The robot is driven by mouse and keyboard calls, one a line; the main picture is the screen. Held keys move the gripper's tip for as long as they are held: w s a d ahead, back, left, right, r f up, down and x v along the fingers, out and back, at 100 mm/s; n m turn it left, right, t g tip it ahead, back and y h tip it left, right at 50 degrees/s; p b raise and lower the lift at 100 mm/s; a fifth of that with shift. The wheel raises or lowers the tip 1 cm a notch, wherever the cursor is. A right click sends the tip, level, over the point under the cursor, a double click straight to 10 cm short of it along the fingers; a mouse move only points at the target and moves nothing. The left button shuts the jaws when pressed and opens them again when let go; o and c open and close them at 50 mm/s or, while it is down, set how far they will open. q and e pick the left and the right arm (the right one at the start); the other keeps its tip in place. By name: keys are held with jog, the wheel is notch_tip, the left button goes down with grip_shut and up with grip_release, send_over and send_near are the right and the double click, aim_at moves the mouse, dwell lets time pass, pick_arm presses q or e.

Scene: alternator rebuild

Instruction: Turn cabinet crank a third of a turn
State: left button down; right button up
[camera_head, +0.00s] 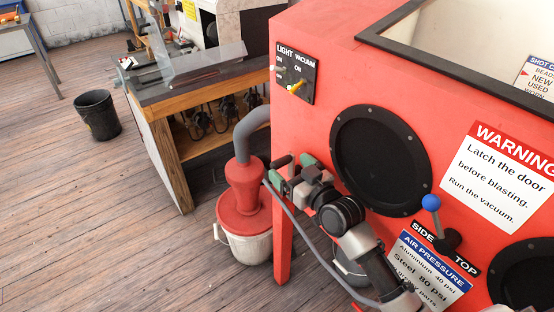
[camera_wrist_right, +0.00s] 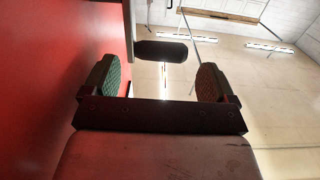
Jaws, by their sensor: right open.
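My right gripper (camera_head: 291,172) is beside the red blasting cabinet (camera_head: 310,125), close to its front left corner. Its green-padded jaws are apart and empty. In the right wrist view, the open jaws (camera_wrist_right: 155,82) show with the red cabinet wall close on the left. A dark rounded bar (camera_wrist_right: 161,50), which looks like the crank's handgrip, lies ahead of the gap between the jaws, apart from both pads. In the head view, a short dark grip (camera_head: 283,160) shows just by the jaws. The rest of the crank is hidden. My left gripper is not in view.
A lever with a blue knob (camera_head: 431,202) and round black glove ports (camera_head: 378,160) are on the cabinet front. A light and vacuum switch panel (camera_head: 295,74) is above. A red-topped vacuum bucket (camera_head: 245,235) stands below left. A wooden bench (camera_head: 190,92) is behind.

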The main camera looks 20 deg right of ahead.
aim_at(284, 163)
jog(key=b+x, duration=0.1)
jog(key=x, duration=0.3)
jog(key=shift+w+a+f, duration=0.15)
jog(key=shift+w, duration=0.15)
jog(key=shift+w+a+b, duration=0.2)
jog(key=shift+w+b, duration=0.2)
jog(key=shift+w, duration=0.2)
